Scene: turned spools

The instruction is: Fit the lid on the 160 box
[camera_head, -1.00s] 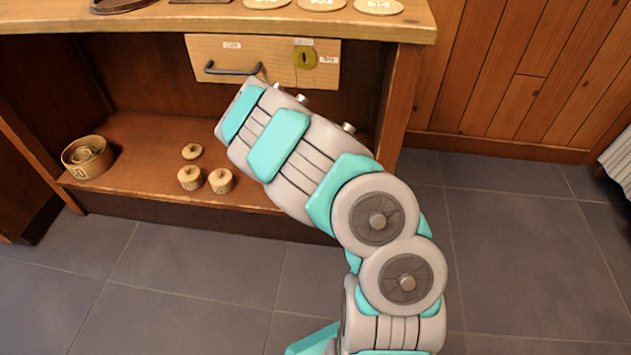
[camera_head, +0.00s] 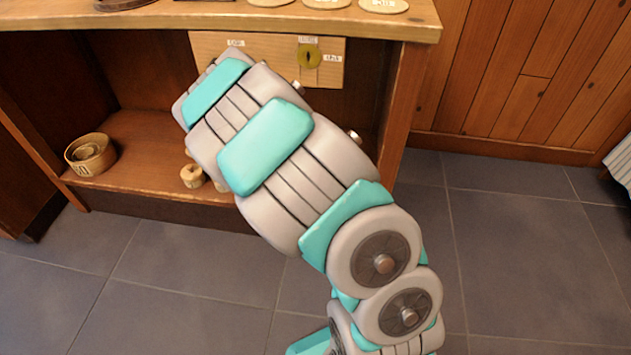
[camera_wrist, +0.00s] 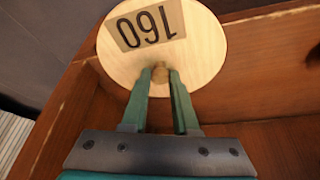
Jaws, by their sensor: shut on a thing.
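The round pale wooden lid (camera_wrist: 205,50) fills the upper middle of the wrist view, with a dark "160" label that reads upside down. My gripper (camera_wrist: 160,74) is shut on the small knob at its centre. In the head view my own arm hides the gripper and the lid. A set of nested round wooden boxes (camera_head: 76,165) stands at the left end of the lower shelf. Its label is not readable now, so I cannot tell whether the 160 box is among them.
The lower shelf (camera_head: 135,135) holds a small knobbed wooden piece (camera_head: 192,176), with others partly behind my arm. A drawer front (camera_head: 275,48) with a brass lock plate is above. Several round discs (camera_head: 384,5) lie on the top. Reddish wooden boards (camera_wrist: 255,60) surround the lid.

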